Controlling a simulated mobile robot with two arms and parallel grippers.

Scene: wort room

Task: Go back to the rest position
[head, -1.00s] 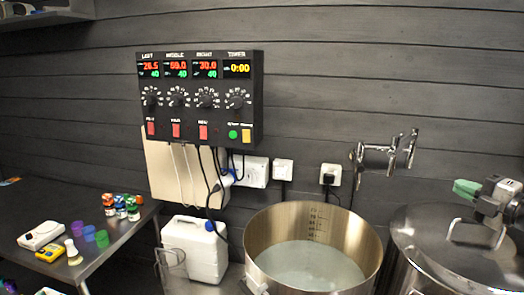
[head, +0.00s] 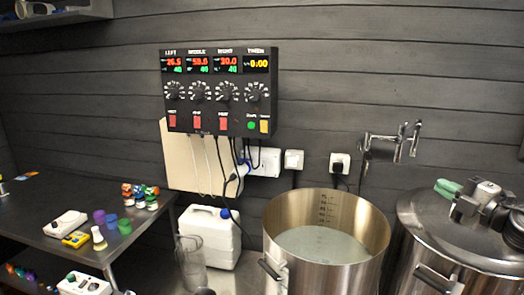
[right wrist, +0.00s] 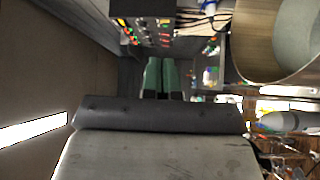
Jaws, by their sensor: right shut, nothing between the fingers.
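My right gripper (head: 447,187) is at the right edge of the head view, its green fingers pointing left, in front of the wall and above the lidded steel vessel (head: 470,238). The fingers are together and hold nothing. In the right wrist view the green fingers (right wrist: 160,75) show side by side beyond the dark gripper body. I cannot tell the exact gap between the gripper and the lid. My left gripper is not in view.
An open steel pot (head: 325,270) with pale liquid stands left of the lidded vessel. A control box (head: 219,90) and a tap (head: 390,148) are on the wall. A white canister (head: 210,238) and a glass jug (head: 190,265) stand left. A table (head: 45,215) holds small items.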

